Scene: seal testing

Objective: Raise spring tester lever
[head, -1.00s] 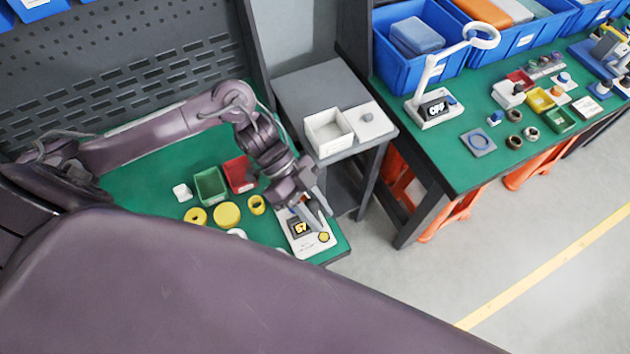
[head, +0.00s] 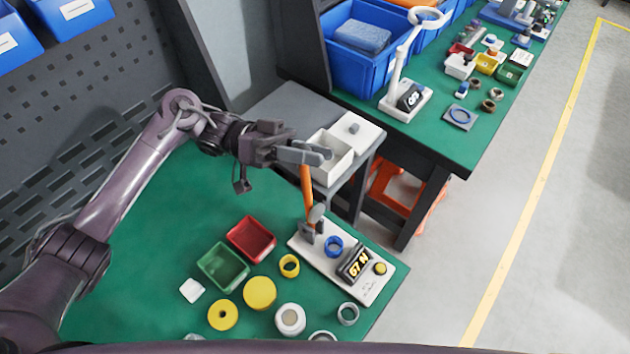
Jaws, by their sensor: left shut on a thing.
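The spring tester (head: 318,262) is a white base near the right corner of the green bench. It has a dark display (head: 355,265) that seems to read 67 N, a yellow button and a blue ring. Its orange lever (head: 307,190) stands nearly upright above a grey post at the tester's left end. My left gripper (head: 318,153) comes in from the left, level above the tester, and is shut on the top end of the lever. The fingers hide the lever's tip. My right gripper is not in view.
A green bin (head: 222,265), a red bin (head: 251,239), yellow parts and metal rings lie left of and in front of the tester. A grey side table with a white box (head: 333,165) stands just behind the gripper. The bench's left middle is clear.

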